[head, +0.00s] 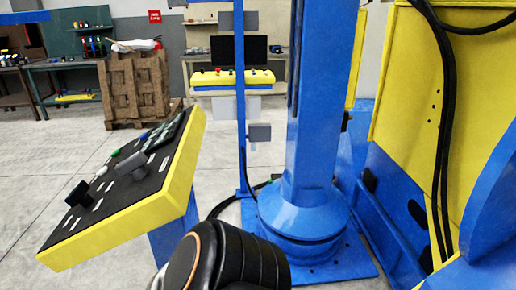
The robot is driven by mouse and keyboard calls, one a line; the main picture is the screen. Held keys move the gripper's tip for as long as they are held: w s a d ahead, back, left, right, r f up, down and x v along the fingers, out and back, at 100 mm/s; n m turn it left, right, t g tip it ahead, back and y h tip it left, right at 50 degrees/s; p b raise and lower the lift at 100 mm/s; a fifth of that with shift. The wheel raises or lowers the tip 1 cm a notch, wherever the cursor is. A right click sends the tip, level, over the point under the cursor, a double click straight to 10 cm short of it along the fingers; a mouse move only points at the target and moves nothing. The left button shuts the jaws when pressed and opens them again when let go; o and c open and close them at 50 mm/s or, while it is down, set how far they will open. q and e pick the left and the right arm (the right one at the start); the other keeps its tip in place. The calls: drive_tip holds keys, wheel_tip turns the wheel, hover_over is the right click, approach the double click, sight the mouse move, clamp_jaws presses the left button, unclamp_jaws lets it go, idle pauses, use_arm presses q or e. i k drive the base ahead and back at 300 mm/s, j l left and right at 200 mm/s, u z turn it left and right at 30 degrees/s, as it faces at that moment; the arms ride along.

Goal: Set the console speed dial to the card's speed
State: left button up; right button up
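A tilted console (181,180) with a yellow body and black top stands at the left. On its top are a black knob (77,193) near the front end and a grey knob or lever (130,163) further up. I cannot tell which one is the speed dial or read any setting. Small white labels on the top are too small to read. I cannot make out a speed card. A black arm link of mine with an orange ring shows at the bottom middle. Neither gripper is in view.
The console also carries green (116,153), white (101,171) and blue (144,135) buttons. A blue column (325,100) and yellow machine panels (420,90) stand on the right. Wooden pallets (135,88), benches and a second yellow console (233,78) are behind. Floor (40,160) left is clear.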

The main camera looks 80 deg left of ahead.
sight(79, 195)
drive_tip(key=u, duration=3.9)
drive_tip(key=j+z, duration=0.15)
drive_tip(key=z, duration=0.55)
drive_tip(key=j+z, duration=0.3)
drive_tip(key=j, duration=0.15)
drive_tip(key=j+z, duration=0.5)
drive_tip(key=j, duration=0.35)
drive_tip(key=k+j+z, duration=0.15)
drive_tip(key=j, duration=0.4)
drive_tip(key=k+j, duration=0.1)
drive_tip(key=j, duration=0.35)
drive_tip(key=j+z, duration=0.1)
drive_tip(key=j, duration=0.35)
drive_tip(key=k+j, duration=0.15)
drive_tip(key=j, duration=0.3)
drive_tip(key=k+j, duration=0.1)
drive_tip(key=j, duration=0.35)
drive_tip(key=z, duration=0.05)
